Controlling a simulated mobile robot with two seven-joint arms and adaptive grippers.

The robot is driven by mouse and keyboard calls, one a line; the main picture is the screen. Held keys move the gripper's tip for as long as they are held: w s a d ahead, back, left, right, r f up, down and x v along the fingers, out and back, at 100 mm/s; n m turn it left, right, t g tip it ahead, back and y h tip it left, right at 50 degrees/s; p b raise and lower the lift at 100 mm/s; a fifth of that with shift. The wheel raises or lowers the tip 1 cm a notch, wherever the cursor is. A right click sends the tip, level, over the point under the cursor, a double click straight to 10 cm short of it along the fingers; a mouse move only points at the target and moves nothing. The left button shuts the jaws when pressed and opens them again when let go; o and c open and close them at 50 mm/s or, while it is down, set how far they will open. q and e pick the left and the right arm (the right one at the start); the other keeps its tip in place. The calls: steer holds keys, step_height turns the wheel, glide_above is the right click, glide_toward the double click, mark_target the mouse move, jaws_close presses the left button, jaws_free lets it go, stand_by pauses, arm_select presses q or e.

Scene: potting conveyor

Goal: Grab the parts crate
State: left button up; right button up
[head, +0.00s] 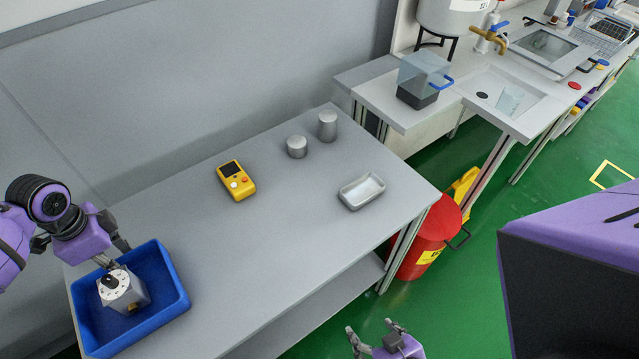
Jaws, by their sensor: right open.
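The parts crate is an open blue bin (172,310) on the near left end of the grey table. A grey metal part (132,299) with a white round top and dark centre sits inside it. My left gripper (114,258) is at the crate's back left side, above or at the rim and close to the metal part. Its fingers are partly hidden, and I cannot tell whether they touch anything. My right gripper (370,335) is open and empty, low in front of the table, far to the right of the crate.
On the table (260,250) are a yellow handheld device (236,181), two grey cylinders (297,147) (327,126) and a small metal tray (362,191). A red bin (425,235) stands off its right end. The table's middle is clear.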

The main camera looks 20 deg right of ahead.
arm_select(q)
steer(key=shift+f, duration=0.45)
steer(key=shift+c, duration=0.4)
jaws_close()
steer(key=shift+r, duration=0.1)
